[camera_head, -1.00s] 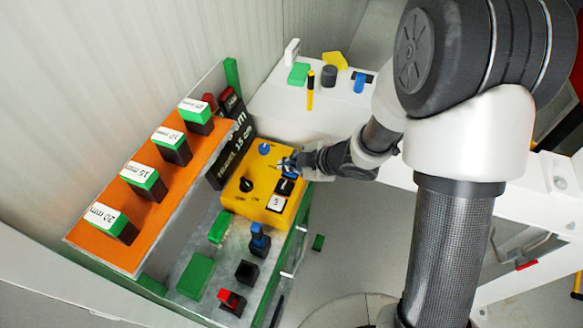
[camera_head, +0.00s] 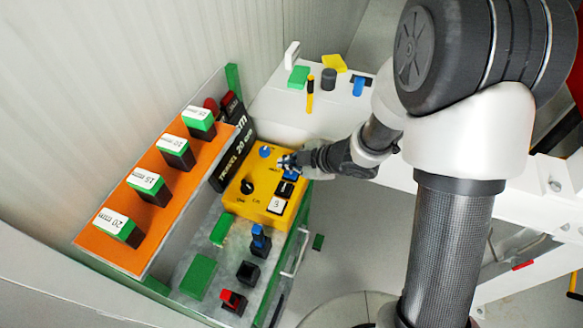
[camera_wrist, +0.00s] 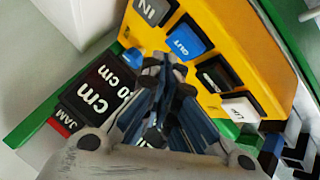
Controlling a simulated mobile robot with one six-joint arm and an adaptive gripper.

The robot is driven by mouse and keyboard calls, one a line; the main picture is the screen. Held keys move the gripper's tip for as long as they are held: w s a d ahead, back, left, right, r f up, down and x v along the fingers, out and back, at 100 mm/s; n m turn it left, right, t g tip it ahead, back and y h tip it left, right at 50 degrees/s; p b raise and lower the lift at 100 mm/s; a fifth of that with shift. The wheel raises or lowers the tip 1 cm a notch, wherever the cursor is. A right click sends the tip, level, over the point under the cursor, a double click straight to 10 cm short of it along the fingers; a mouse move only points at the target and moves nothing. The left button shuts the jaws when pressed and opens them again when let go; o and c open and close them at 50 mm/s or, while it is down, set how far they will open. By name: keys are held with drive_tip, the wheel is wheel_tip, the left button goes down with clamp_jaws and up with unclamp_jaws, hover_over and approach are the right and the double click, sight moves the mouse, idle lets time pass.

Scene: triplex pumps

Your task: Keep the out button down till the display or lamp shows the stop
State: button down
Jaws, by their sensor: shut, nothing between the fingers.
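The blue OUT button (camera_wrist: 187,40) is on the yellow control box (camera_head: 254,202), beside a grey IN button (camera_wrist: 153,10). My gripper (camera_wrist: 163,68) is shut and empty, its fingertips at the near edge of the OUT button in the wrist view. I cannot tell whether they touch or press it. In the head view my gripper (camera_head: 287,162) is over the upper right of the box and hides part of its buttons. The black display (camera_head: 232,153) reads TRAVEL 20 cm; in the wrist view the display (camera_wrist: 103,82) is partly hidden. A red JAM lamp (camera_wrist: 61,126) is beside it.
An orange shelf (camera_head: 107,250) with several green-topped labelled blocks stands at left. A black rocker (camera_wrist: 217,76) and a white button (camera_wrist: 241,109) are near my fingers. A blue knob (camera_head: 265,151) is on the box. Switches and green blocks sit below.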

sight(290, 173)
wheel_tip(290, 173, up, 5)
drive_tip(key=p, duration=0.5)
idle(0.5)
drive_tip(key=s+d+r+m+t+h+b, duration=0.25)
drive_tip(key=d+r+m+h, duration=0.65)
drive_tip(key=d+r, duration=0.5)
drive_tip(key=s+r+m+g+y+b, duration=0.1)
drive_tip(key=s+m, duration=0.9)
drive_tip(key=s, duration=1.2)
drive_tip(key=shift+s+d+r+g+y+b, duration=0.25)
drive_tip(key=shift+d+r+g+y+b, duration=0.2)
drive_tip(key=shift+g, duration=0.8)
